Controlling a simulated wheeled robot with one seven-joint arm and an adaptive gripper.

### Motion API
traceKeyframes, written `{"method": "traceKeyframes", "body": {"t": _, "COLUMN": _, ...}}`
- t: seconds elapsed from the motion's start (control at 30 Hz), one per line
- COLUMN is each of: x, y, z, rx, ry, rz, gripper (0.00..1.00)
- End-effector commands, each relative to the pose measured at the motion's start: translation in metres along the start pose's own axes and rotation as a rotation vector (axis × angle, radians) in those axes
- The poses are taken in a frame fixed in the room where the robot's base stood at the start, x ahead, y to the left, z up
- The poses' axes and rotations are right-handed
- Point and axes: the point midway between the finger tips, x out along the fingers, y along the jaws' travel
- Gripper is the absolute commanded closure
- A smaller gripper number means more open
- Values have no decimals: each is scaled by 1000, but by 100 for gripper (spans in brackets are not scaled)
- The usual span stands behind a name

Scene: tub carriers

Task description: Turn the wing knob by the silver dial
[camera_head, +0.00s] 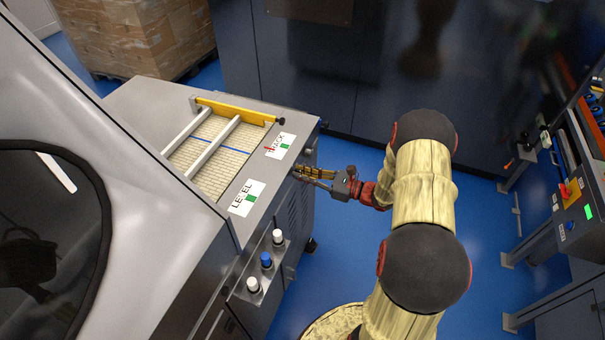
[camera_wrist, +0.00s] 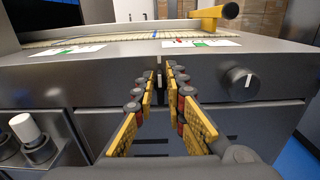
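My gripper (camera_wrist: 161,76) points at the grey front face of the machine, and its yellow-padded fingers stand apart. A small dark upright piece (camera_wrist: 159,77), seemingly the wing of a knob, shows between the fingertips with narrow gaps at its sides. I cannot tell whether either finger touches it. A round dark dial (camera_wrist: 241,84) with a pale pointer mark is on the same face, to the right in the wrist view. In the head view my gripper (camera_head: 300,175) is at the machine's front, below the panel top, and its fingers hide the piece.
The machine top bears LEVEL (camera_head: 242,197) and STACK (camera_head: 280,146) labels and a yellow-handled frame (camera_head: 236,111). White and blue push buttons (camera_head: 266,260) stand on a lower ledge. A control box (camera_head: 574,208) is at right. Blue floor is clear between.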

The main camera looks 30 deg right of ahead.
Motion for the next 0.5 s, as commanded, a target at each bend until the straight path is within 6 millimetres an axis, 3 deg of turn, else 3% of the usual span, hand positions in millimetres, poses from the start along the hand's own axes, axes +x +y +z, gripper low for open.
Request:
{"method": "traceKeyframes", "body": {"t": 0.2, "x": 0, "y": 0, "z": 0, "rx": 0, "ry": 0, "rz": 0, "gripper": 100}}
{"method": "traceKeyframes", "body": {"t": 0.5, "x": 0, "y": 0, "z": 0, "rx": 0, "ry": 0, "rz": 1, "gripper": 100}}
